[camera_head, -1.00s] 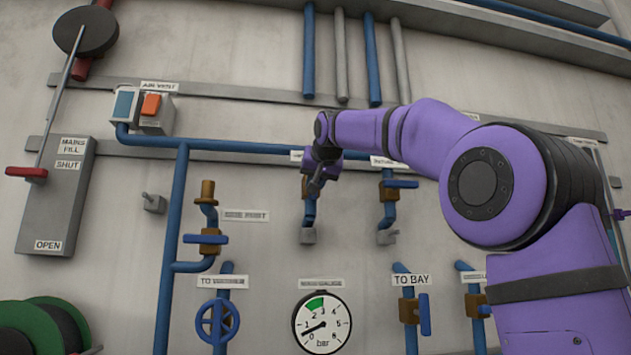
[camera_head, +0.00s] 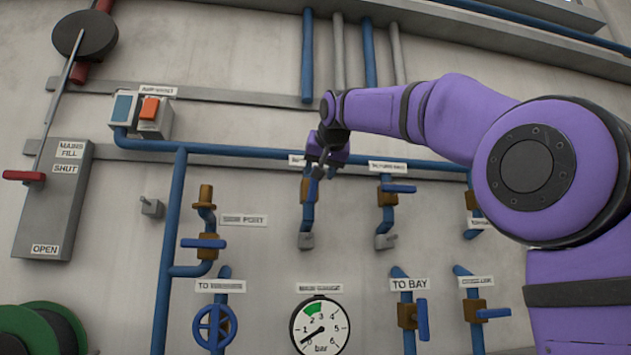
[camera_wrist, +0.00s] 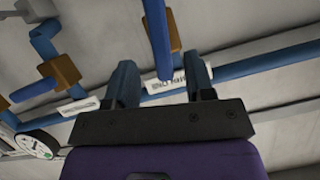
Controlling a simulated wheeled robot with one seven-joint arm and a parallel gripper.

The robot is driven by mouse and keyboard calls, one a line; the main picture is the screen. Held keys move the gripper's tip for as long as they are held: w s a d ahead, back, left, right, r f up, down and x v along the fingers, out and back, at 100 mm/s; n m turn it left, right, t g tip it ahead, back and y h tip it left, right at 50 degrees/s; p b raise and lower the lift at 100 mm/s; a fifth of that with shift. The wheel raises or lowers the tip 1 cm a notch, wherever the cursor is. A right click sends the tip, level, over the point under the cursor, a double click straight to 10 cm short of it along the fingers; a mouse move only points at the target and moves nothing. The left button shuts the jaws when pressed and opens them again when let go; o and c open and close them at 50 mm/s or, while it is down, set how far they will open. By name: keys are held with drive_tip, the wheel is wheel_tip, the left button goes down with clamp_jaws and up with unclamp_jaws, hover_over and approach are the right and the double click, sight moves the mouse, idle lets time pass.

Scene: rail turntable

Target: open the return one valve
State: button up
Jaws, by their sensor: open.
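The valve behind my gripper, which I take for return one, has a brown body (camera_head: 308,171) on a short blue pipe (camera_head: 307,205). In the wrist view a brown valve body (camera_wrist: 175,38) and a white label (camera_wrist: 163,84) show beyond my gripper (camera_wrist: 160,82). Contact with the valve cannot be told.
A similar valve with a blue lever lying sideways (camera_head: 397,188) is just right. Left are the side port valve (camera_head: 203,243) and a blue handwheel (camera_head: 215,326). Below are a pressure gauge (camera_head: 320,326) and the TO BAY valve (camera_head: 408,314). A horizontal blue pipe (camera_head: 250,150) runs behind my gripper.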

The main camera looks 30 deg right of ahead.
drive_tip(key=shift+v, duration=2.15)
drive_tip(key=s+a+f+n+g+y, duration=0.1)
drive_tip(key=s+a+f+g, duration=0.1)
drive_tip(key=s+f, duration=0.7)
drive_tip(key=s+a+f+n+g+y, duration=0.1)
drive_tip(key=s+f, duration=0.8)
drive_tip(key=f, duration=1.5)
drive_tip(key=s+a+f+n+g+y, duration=0.1)
drive_tip(key=s+a+f+n+g, duration=0.2)
drive_tip(key=s+f, duration=0.6)
wheel_tip(320, 180, down, 8)
drive_tip(key=shift+s+r+g, duration=0.2)
drive_tip(key=shift+r+g, duration=0.05)
drive_tip(key=shift+g, duration=0.75)
drive_tip(key=shift+c, duration=0.2)
drive_tip(key=shift+d, duration=0.1)
drive_tip(key=shift+c, duration=0.4)
